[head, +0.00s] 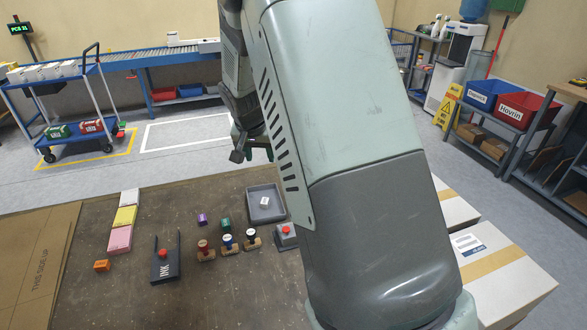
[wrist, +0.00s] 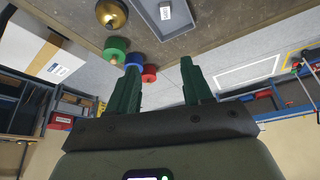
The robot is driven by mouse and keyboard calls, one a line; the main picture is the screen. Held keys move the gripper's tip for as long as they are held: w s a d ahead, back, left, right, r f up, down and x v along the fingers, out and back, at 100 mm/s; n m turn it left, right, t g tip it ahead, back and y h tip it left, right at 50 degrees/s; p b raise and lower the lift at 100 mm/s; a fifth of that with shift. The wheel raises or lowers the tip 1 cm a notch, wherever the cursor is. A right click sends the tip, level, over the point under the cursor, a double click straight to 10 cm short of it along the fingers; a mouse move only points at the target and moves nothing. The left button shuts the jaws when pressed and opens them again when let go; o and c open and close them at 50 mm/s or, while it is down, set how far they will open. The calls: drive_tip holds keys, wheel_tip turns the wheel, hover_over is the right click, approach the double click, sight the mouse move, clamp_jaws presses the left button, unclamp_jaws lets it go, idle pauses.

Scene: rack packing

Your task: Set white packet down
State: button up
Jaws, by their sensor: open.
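The small white packet (head: 265,202) lies in the grey tray (head: 252,213) on the brown table. In the wrist view the packet (wrist: 165,12) shows at the top edge, inside the tray (wrist: 189,21). My gripper (head: 250,154) is raised above and beyond the far edge of the table, apart from the packet. In the wrist view its two green fingers (wrist: 160,75) are spread with nothing between them. My arm covers the table to the right of the tray in the head view.
Several stamps (head: 228,242) stand in front of the tray, beside a black ink holder (head: 165,265). Small purple (head: 202,219) and orange (head: 101,266) blocks lie on the table. A brass bell (wrist: 111,13) stands near the tray. Cardboard boxes (head: 508,283) are at right.

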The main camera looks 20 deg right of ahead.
drive_tip(key=s+r+n, duration=0.2)
drive_tip(key=s+r, duration=1.2)
drive_tip(key=r, duration=0.2)
drive_tip(key=s+r+n+y, duration=0.1)
drive_tip(key=s+r, duration=0.1)
drive_tip(key=s, duration=0.8)
drive_tip(key=s+a+r+n+t+y, duration=0.1)
drive_tip(key=s+r+n, duration=0.1)
drive_tip(key=s, duration=0.9)
drive_tip(key=shift+s+a, duration=0.15)
drive_tip(key=shift+a, duration=0.1)
